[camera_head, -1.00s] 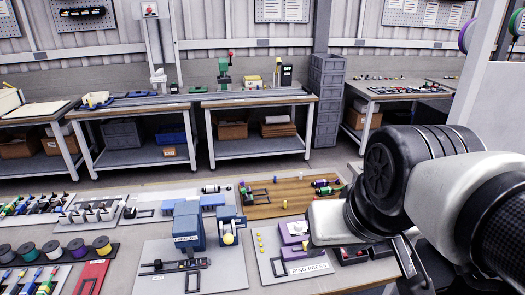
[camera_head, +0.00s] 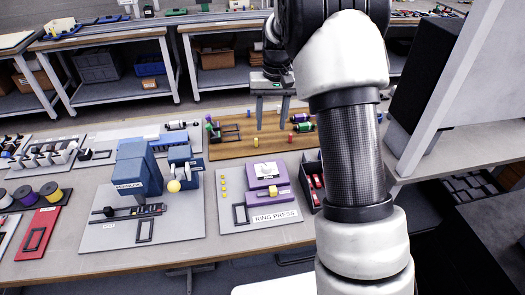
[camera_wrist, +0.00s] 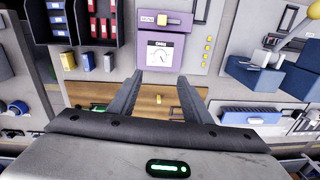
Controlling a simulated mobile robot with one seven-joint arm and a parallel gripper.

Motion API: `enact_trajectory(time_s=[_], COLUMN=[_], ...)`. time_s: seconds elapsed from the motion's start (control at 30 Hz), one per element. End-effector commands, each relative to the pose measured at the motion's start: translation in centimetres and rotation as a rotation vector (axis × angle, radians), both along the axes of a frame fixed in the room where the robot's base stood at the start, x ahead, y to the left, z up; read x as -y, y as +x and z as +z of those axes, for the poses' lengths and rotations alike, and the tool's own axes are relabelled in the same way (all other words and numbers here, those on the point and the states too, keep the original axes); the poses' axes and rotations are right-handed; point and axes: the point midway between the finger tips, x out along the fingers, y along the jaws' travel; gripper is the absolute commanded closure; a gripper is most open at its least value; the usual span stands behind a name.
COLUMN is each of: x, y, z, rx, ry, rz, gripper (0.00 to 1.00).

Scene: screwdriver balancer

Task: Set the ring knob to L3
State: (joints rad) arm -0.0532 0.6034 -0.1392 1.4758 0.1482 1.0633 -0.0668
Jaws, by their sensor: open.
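The purple ring press (camera_head: 268,180) stands on a grey board labelled RING PRESS. Its white knob (camera_head: 265,169) is on top. In the wrist view the knob shows as a white dial face (camera_wrist: 160,55) with a dark pointer, just beyond the fingertips. Its marks are too small to read, so the setting cannot be told. My gripper (camera_head: 272,122) is open and empty, pointing down above the wooden board behind the press, apart from the knob. In the wrist view my gripper (camera_wrist: 160,82) has its two fingers spread on either side below the dial.
The wooden board (camera_head: 225,149) holds small coloured parts, including a yellow one (camera_head: 256,142). A blue press (camera_head: 138,172) with a yellow-ball lever stands left. A dark bin of red parts (camera_head: 314,180) is close on the right. Several yellow pegs (camera_head: 223,184) line the board's left.

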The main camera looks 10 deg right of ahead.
Motion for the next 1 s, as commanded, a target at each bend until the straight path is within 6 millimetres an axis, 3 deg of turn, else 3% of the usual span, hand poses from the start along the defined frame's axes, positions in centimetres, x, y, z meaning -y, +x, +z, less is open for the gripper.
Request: enact_trajectory(time_s=[0.27,0.7,1.0], x=[-0.1,-0.6,-0.8], y=[0.3,0.2,0.3], z=[-3.5,-13.0,-17.4], rx=[-0.012,-0.013,-0.009], ry=[-0.001,-0.001,-0.001], rz=[0.001,0.001,0.000], gripper=[0.55,0.55,0.55])
